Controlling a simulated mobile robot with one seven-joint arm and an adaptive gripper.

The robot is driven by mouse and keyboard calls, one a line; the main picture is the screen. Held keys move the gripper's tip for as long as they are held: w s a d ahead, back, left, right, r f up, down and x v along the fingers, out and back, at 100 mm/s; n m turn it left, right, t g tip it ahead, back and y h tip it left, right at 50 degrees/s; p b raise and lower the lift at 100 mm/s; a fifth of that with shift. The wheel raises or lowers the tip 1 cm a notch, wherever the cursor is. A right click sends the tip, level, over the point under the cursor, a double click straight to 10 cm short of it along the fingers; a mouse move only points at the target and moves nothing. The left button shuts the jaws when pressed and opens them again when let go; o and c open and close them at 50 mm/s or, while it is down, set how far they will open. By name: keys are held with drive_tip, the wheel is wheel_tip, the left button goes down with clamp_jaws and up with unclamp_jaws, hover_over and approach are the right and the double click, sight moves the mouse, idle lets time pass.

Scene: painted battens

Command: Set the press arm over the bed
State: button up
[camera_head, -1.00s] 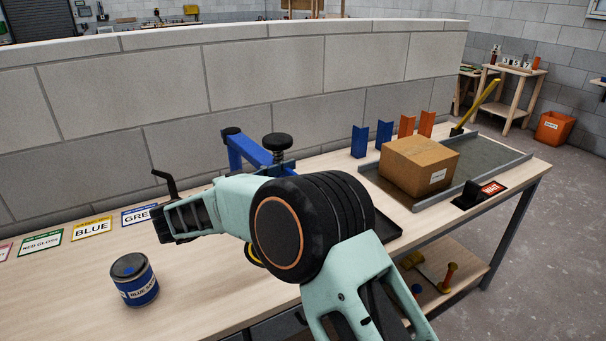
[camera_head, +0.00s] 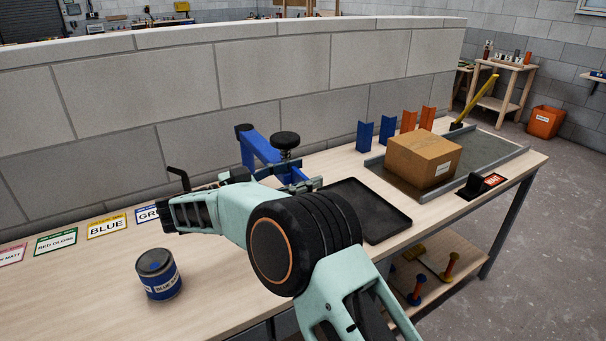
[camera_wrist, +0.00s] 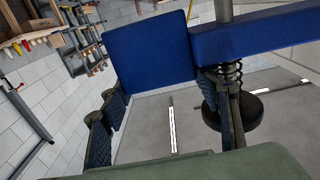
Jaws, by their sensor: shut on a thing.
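The blue press arm (camera_head: 262,150) reaches from its post at the back of the bench toward the front right. A black round knob (camera_head: 286,140) stands on top of it. In the wrist view, the blue arm (camera_wrist: 265,32) crosses the upper right, with a spring and a dark round pad (camera_wrist: 240,112) beneath it. My gripper (camera_head: 304,186) is at the arm's free end and is shut on its flat blue end piece (camera_wrist: 150,52), which shows between the fingers in the wrist view. I cannot make out the press bed; my own arm hides part of the area below.
A black tray (camera_head: 372,212) lies right of my gripper. A cardboard box (camera_head: 424,160) sits on a grey railed surface behind it. Blue and orange angle pieces (camera_head: 388,130) stand at the back. A blue paint can (camera_head: 159,276) and label cards (camera_head: 107,226) are at the left.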

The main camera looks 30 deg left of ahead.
drive_tip(key=shift+s+a+f, duration=0.1)
drive_tip(key=shift+s+f, duration=0.05)
drive_tip(key=shift+s, duration=0.05)
drive_tip(key=o, duration=1.7)
drive_tip(key=shift+s+a, duration=0.1)
drive_tip(key=shift+s, duration=0.1)
drive_tip(key=shift+w, duration=0.15)
drive_tip(key=v, duration=1.2)
